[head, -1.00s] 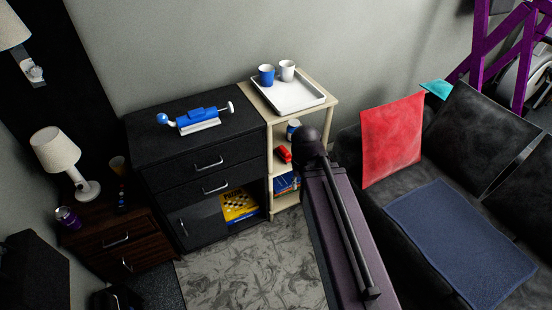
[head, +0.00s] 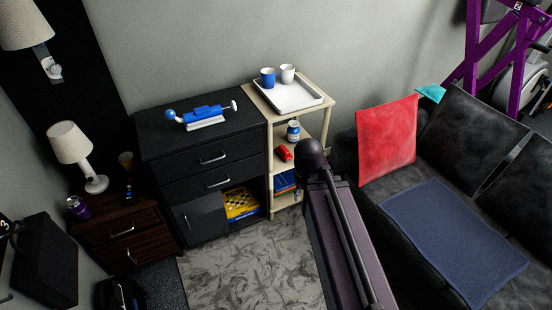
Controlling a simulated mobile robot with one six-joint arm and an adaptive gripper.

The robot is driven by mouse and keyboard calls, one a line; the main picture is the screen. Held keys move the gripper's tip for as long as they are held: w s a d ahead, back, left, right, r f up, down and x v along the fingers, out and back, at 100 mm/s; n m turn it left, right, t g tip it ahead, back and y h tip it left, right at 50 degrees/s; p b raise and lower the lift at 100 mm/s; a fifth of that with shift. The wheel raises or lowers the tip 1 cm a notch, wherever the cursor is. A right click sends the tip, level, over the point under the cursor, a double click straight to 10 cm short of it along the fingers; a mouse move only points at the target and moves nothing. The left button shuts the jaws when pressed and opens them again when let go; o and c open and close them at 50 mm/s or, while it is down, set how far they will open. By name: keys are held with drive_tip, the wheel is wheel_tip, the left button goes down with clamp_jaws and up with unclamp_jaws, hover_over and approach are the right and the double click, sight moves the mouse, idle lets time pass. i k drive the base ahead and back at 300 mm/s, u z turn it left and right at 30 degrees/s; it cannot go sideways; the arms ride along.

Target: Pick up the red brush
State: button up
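A small red object (head: 284,153) lies on a middle shelf of the cream shelf unit (head: 271,178). It is the only small red thing on the furniture; it is too small to tell for sure that it is the brush. My dark arm rises from the bottom of the head view, and its rounded black joint stands just right of the red object in the picture. My gripper does not show. The red object looks unobstructed by the arm.
A white tray (head: 308,99) with a blue cup (head: 268,78) and a white cup (head: 287,74) tops the shelf unit. A can (head: 293,131) stands near the red object. A black dresser (head: 160,152) is to the left, a sofa (head: 437,172) to the right. The patterned rug (head: 240,275) is clear.

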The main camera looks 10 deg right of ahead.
sight(282, 151)
drive_tip(key=u, duration=0.05)
drive_tip(key=k, duration=0.5)
drive_tip(key=z, duration=0.25)
drive_tip(key=i, duration=1.6)
drive_tip(key=z, duration=0.3)
